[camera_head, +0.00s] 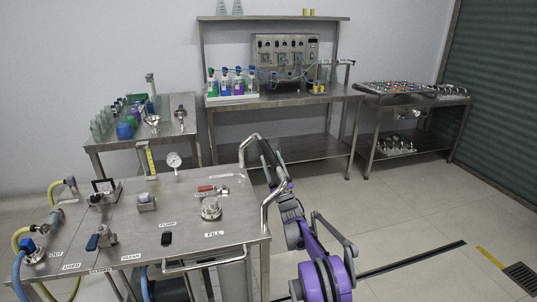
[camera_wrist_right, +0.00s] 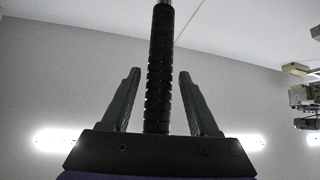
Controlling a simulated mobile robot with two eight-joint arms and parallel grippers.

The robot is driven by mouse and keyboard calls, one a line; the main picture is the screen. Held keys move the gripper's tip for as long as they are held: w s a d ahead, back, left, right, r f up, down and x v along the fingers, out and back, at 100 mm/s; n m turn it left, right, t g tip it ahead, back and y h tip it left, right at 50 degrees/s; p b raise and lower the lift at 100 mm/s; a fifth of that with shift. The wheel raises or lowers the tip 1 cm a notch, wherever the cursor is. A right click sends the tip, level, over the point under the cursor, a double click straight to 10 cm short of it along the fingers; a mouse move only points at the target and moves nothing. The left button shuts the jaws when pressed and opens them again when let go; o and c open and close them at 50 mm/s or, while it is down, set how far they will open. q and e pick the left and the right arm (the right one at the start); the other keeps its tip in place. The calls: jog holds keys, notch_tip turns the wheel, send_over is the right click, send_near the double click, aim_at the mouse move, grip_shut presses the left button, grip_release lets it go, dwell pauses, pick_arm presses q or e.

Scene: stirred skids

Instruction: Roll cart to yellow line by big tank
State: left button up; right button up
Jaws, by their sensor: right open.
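The cart (camera_head: 190,222) is a steel-topped table with valves, a gauge and labels such as FILL and CLEAN, at the lower left. A bent steel push handle (camera_head: 267,213) rises at its right end. My right gripper (camera_head: 271,153) is open at this handle. In the right wrist view, the handle's black ribbed grip (camera_wrist_right: 160,65) stands between the two spread fingers (camera_wrist_right: 160,85), with a gap on each side. A short yellow line (camera_head: 490,257) lies on the floor at far right. I see no big tank for certain. My left gripper is out of view.
A steel bench (camera_head: 285,97) with bottles and a pump unit stands at the back wall. A side table (camera_head: 140,138) stands behind the cart. Another table (camera_head: 410,100) is at the right. Dark floor drains (camera_head: 415,258) cross the open tiles.

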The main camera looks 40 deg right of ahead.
aim_at(269, 153)
jog(key=shift+x, duration=1.6)
grip_shut()
